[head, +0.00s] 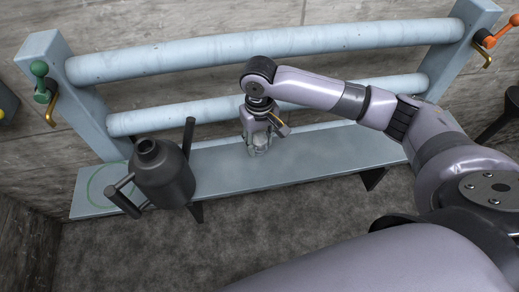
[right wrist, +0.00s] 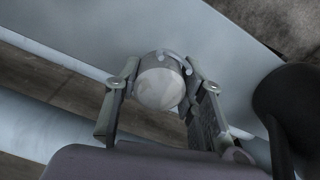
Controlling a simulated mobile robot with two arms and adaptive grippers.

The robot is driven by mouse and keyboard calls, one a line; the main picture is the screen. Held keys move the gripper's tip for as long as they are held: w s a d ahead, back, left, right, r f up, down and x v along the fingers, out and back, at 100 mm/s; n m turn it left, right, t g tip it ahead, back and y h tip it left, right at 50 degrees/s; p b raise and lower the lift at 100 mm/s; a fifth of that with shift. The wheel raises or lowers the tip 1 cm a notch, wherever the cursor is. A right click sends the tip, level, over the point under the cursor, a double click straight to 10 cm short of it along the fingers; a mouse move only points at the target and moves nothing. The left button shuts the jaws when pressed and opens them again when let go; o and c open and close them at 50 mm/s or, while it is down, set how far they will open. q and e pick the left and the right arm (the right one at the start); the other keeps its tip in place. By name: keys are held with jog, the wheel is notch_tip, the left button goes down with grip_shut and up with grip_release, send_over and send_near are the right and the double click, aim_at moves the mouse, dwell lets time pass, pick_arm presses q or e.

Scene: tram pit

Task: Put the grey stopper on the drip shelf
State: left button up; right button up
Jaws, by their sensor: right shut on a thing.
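The drip shelf (head: 320,158) is the long pale blue ledge below the two pipes, and its surface also shows in the right wrist view (right wrist: 70,28). My right gripper (head: 260,151) points down at the middle of this shelf. It is shut on the grey stopper (right wrist: 160,86), whose round pale face shows between the two fingers in the right wrist view. The stopper is close to the shelf's surface; I cannot tell whether it touches. In the head view the fingers mostly hide it. My left gripper is not in view.
A dark jug (head: 163,172) with side handles stands on the shelf's left end, by a green ring mark (head: 96,184). Two blue pipes (head: 280,42) run behind the shelf. A green-knobbed lever (head: 40,70) and an orange one (head: 499,38) are on the side posts. The shelf right of my gripper is clear.

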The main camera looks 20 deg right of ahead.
aim_at(259, 152)
jog(key=shift+f, duration=2.55)
jog(key=shift+f, duration=0.1)
jog(key=o, duration=1.2)
jog(key=shift+o, duration=0.2)
notch_tip(259, 152, up, 12)
jog(key=shift+r+b, duration=0.15)
jog(key=shift+b, duration=0.25)
